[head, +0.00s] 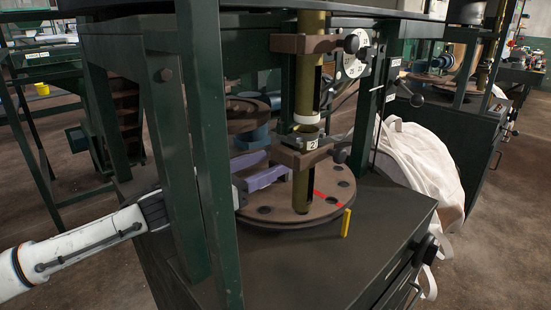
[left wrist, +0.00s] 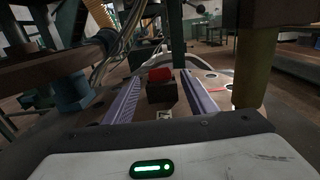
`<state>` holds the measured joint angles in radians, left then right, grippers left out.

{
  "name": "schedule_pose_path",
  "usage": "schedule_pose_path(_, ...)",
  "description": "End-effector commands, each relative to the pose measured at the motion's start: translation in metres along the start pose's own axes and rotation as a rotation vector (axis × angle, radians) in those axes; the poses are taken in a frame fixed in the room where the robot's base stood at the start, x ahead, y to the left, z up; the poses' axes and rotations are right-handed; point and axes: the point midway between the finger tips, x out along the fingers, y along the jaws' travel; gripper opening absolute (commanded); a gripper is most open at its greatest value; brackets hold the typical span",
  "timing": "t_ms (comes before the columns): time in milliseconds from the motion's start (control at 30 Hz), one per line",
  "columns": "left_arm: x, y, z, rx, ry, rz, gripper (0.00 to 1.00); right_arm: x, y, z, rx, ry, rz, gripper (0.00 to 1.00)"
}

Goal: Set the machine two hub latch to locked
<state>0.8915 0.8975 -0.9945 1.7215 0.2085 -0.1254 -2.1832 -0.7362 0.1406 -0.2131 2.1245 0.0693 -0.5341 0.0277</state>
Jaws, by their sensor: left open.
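The machine two column (head: 308,190) is a brass post with a "2" tag (head: 308,144), rising from a round brown disc (head: 290,212). In the left wrist view, a small dark block with a red top (left wrist: 160,76) stands on the disc between my finger bars; it appears to be the hub latch, but I cannot read its setting. My left gripper (head: 276,165) reaches in past the green post, its two purple fingers apart, one on each side of the block. I cannot tell whether they touch it. The block is not clear in the head view. My right gripper is not in view.
Green frame posts (head: 209,150) stand close around my left arm. A yellow pointer (head: 346,222) stands at the disc's edge near a red mark (head: 327,197). A numbered dial (head: 356,63) is above. The dark tabletop (head: 300,265) in front is clear.

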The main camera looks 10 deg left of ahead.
Motion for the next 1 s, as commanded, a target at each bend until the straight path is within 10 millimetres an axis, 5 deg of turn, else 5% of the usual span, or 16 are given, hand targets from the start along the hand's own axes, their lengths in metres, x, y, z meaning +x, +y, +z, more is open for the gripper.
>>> schedule_pose_path(233, 0.032, 0.0, 0.0, -0.004, -0.001, 0.001, 0.52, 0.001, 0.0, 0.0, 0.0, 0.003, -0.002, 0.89)
schedule_pose_path(567, 0.038, 0.001, 0.0, -0.002, 0.0, 0.001, 0.52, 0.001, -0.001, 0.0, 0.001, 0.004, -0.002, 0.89)
schedule_pose_path(833, 0.038, 0.001, 0.0, -0.003, 0.0, 0.001, 0.11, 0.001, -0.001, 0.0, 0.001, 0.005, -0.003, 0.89)
schedule_pose_path(1000, 0.038, 0.001, 0.001, -0.003, 0.0, -0.005, 0.1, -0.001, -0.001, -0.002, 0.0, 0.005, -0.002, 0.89)
